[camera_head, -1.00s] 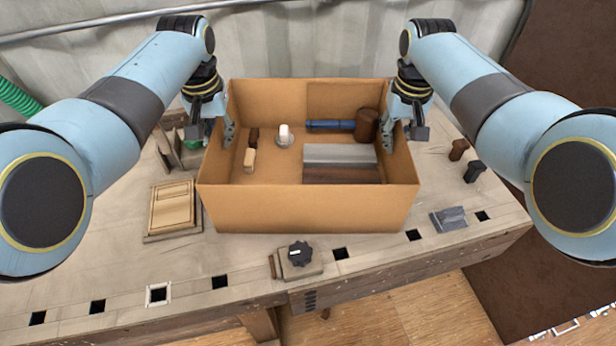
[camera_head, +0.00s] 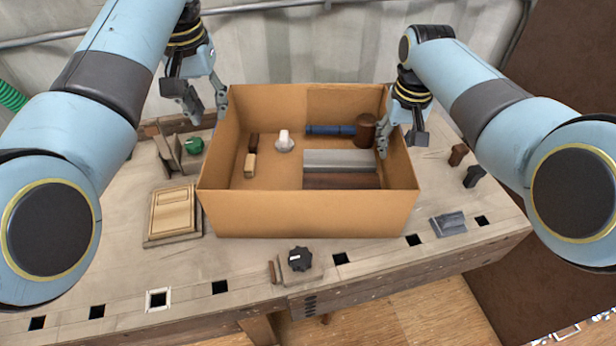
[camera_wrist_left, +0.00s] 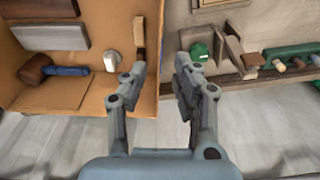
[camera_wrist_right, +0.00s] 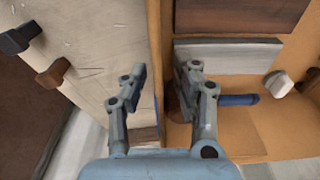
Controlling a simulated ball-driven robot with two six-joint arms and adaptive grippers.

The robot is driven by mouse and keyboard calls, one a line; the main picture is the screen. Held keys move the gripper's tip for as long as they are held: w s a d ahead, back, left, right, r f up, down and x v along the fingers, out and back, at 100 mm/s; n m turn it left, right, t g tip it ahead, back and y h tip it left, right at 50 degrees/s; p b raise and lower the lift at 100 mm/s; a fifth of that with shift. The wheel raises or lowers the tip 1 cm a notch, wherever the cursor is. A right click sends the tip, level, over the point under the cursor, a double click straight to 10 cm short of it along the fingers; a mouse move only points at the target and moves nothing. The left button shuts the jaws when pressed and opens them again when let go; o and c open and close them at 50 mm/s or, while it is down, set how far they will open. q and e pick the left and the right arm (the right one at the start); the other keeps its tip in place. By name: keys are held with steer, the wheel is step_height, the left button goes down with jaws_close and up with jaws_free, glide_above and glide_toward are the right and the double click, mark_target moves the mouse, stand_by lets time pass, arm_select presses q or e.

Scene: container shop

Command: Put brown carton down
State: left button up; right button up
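The brown carton (camera_head: 308,213) stands upright, open-topped, on the workbench in the head view. It holds a brown-headed mallet with a blue handle (camera_head: 330,130), a white knob-like item (camera_head: 284,142), a small brush-like item (camera_head: 250,163), a grey block (camera_head: 340,160) and a dark brown block (camera_head: 340,181). My left gripper (camera_head: 208,112) is open and empty, raised above and beside the carton's left wall. My right gripper (camera_head: 400,144) is open at the right wall, one finger inside and one outside. Both wrist views show spread fingers, the left (camera_wrist_left: 160,82) and the right (camera_wrist_right: 162,82).
The workbench (camera_head: 110,250) has a wooden panel (camera_head: 173,210) left of the carton and a black knob (camera_head: 300,258) in front. A grey block (camera_head: 448,222) and two dark pegs lie to the right. A green item (camera_head: 193,145) is behind left. The front-left bench is mostly clear.

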arm_select(q)
step_height(320, 180, up, 2)
steer(key=shift+s, duration=0.1)
steer(key=shift+r, duration=0.15)
arm_select(e)
steer(key=r, duration=0.4)
steer(key=s+r, duration=0.1)
steer(key=r, duration=0.7)
steer(key=shift+s, duration=0.2)
arm_select(q)
steer(key=shift+s, duration=0.1)
arm_select(e)
steer(key=shift+f, duration=0.1)
